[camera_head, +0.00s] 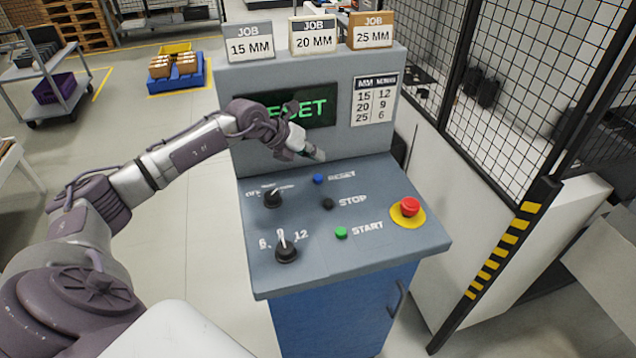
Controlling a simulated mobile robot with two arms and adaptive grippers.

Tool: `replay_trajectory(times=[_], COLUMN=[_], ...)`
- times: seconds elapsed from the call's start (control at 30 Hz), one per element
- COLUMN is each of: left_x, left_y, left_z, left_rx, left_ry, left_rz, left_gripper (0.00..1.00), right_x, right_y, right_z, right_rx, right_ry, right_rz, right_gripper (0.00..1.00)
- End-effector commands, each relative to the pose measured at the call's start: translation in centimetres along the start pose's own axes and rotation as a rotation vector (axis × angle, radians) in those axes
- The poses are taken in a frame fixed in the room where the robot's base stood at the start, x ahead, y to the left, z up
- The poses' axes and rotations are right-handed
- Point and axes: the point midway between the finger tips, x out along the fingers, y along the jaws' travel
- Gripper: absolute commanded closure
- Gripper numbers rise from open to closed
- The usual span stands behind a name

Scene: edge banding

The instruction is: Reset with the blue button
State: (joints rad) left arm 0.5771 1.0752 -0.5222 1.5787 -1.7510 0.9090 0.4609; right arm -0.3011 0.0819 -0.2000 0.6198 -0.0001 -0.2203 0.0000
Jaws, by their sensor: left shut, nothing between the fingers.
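The blue button (318,179) sits on the sloped top of the grey control panel (380,250), left of the RESET label. My left gripper (318,155) is shut and empty. In the picture its tip is just above the blue button, apart from it, in front of the upright back panel. My left arm covers part of the dark screen (330,110), where green letters ending in "SET" show. My right gripper is not in view.
A black STOP button (328,203), a green START button (341,232) and a red emergency stop (410,207) share the panel. Two black knobs (286,252) stand at its left. Job signs (313,36) stand on top. A mesh fence (540,90) is at right.

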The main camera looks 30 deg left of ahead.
Motion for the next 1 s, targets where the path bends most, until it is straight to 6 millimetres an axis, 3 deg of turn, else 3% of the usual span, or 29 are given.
replay_trajectory(times=[0.03, 0.23, 1.0], left_x=[0.9, 2.1, 2.2], left_y=[0.7, 1.5, 1.6], left_z=[-0.7, -1.6, -1.6], left_rx=[-0.001, 0.0, 0.0], left_ry=[0.001, 0.001, 0.001], left_rz=[0.0, 0.0, -0.001], left_gripper=[1.0, 1.0, 1.0], right_x=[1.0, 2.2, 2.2], right_y=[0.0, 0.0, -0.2], right_z=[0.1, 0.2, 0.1], right_rx=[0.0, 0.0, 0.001], right_ry=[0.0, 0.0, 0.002], right_rz=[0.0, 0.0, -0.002], right_gripper=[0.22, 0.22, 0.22])
